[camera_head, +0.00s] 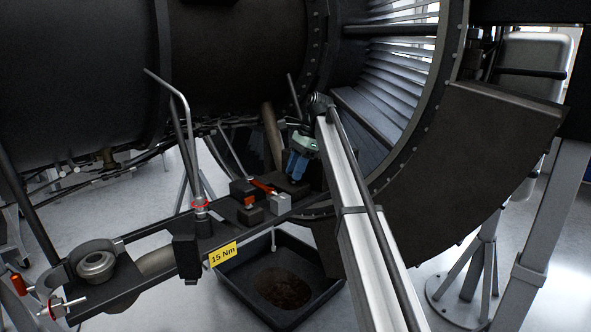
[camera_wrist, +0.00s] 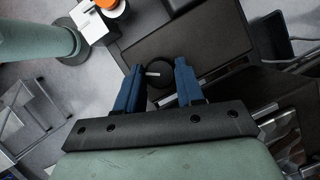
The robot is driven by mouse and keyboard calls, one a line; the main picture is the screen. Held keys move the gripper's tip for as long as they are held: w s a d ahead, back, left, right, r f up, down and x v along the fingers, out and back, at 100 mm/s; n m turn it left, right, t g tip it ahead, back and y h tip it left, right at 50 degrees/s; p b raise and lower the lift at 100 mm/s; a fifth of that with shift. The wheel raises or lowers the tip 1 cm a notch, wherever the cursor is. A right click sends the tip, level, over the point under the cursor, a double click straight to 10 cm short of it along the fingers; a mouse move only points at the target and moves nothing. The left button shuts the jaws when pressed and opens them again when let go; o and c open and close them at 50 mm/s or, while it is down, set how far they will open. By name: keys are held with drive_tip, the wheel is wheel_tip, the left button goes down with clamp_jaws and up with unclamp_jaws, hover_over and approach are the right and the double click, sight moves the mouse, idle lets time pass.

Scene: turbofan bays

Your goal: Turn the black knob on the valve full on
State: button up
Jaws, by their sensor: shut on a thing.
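The black knob (camera_wrist: 160,82) is round and carries a white pointer mark. In the wrist view it sits between the two blue fingers of my gripper (camera_wrist: 160,68), which are shut on its sides. The white mark lies roughly crosswise, from one finger towards the other. In the head view my gripper (camera_head: 296,170) points down at the right part of the dark bracket plate (camera_head: 222,236). The knob is hidden there behind the fingers, and the valve body cannot be made out clearly.
A red-handled part (camera_head: 262,187) and a grey block (camera_head: 280,204) stand just left of my gripper. A bent metal pipe (camera_head: 187,130) rises farther left. A yellow "15 Nm" label (camera_head: 223,254) hangs in front. A black drip tray (camera_head: 325,297) lies below; the large engine casing (camera_head: 80,80) is behind.

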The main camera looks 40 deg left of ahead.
drive_tip(key=o, duration=1)
drive_tip(key=shift+o, duration=0.2)
